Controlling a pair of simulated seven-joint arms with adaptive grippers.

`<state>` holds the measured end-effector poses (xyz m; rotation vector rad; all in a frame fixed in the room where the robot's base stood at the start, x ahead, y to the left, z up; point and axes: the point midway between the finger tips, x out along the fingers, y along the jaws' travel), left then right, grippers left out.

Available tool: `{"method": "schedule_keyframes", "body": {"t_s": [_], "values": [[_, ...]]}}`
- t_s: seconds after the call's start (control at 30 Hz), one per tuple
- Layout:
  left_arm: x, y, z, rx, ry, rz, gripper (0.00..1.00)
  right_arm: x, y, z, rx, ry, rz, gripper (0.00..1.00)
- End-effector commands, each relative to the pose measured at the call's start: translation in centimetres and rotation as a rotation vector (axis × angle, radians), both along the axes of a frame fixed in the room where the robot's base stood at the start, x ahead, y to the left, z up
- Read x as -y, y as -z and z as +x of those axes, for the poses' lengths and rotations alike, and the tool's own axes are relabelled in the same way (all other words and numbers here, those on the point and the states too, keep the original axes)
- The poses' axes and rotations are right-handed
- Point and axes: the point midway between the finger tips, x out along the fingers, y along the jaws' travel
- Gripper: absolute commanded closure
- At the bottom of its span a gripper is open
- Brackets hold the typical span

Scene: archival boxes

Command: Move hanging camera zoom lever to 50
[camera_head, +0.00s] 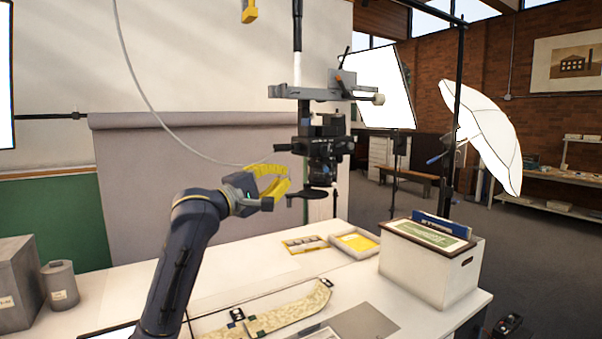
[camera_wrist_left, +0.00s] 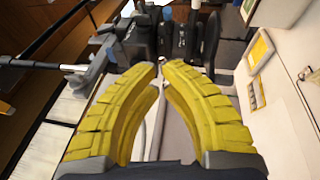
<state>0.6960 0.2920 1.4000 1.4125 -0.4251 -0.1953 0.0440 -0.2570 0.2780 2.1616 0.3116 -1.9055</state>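The hanging camera (camera_head: 322,150) is black and hangs lens-down from a grey bracket on a vertical pole above the table. A thin black lever (camera_head: 288,147) sticks out from its left side, and a flat dark disc sits under the lens. My left gripper (camera_head: 284,178) has yellow fingers and is just left of the camera's lower part. In the left wrist view, its fingers (camera_wrist_left: 159,75) show a narrow gap between the tips, with nothing held. The dark camera parts (camera_wrist_left: 175,35) lie beyond the tips. I cannot read any zoom number. My right gripper is not clearly seen.
A white archival box (camera_head: 425,265) with folders stands at the table's right. Grey boxes (camera_head: 18,285) stand at left. A white cable (camera_head: 150,97) hangs behind my left arm.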

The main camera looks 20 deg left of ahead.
Motion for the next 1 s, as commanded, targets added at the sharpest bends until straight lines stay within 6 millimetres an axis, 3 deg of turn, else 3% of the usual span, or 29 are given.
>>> {"method": "schedule_keyframes", "body": {"t_s": [0.17, 0.7, 1.0], "values": [[1.8, 1.1, 0.1, -0.045, 0.042, -0.025, 1.0, 0.0, 0.0, -0.1, -0.001, 0.0, 0.0, 0.56], [4.9, 0.2, 6.7, -0.047, 0.042, -0.025, 1.0, 0.0, 0.0, -0.4, -0.004, 0.0, 0.0, 0.56], [5.7, -0.1, 8.5, -0.046, 0.042, -0.022, 1.0, 0.0, 0.0, -0.4, -0.004, 0.0, 0.0, 0.56]]}}
